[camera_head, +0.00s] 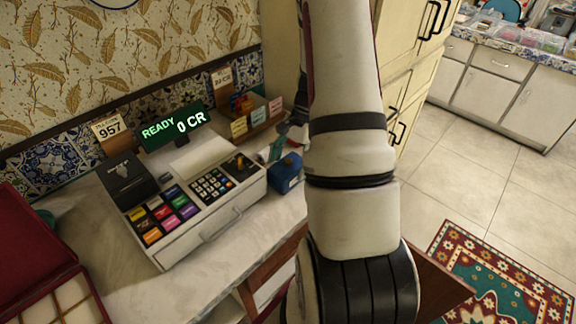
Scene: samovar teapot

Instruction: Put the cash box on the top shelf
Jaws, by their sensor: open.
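A small blue box (286,172), which looks like the cash box, stands on the marble counter (190,285) at the right end of the cash register. My arm hangs down through the middle of the view and covers what lies right of the box. My gripper (294,138) shows only in part beside the arm, just behind and above the blue box. It is open; whether it touches the box cannot be told. I cannot make out which shelf is the top one.
The cash register (200,205) with its lit display (173,127) fills the counter's middle. An open red case (35,245) lies at left. A small rack with cards (250,120) stands behind the box. Cream cabinets (402,60) rise behind my arm. Tiled floor and a patterned rug (505,275) lie at right.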

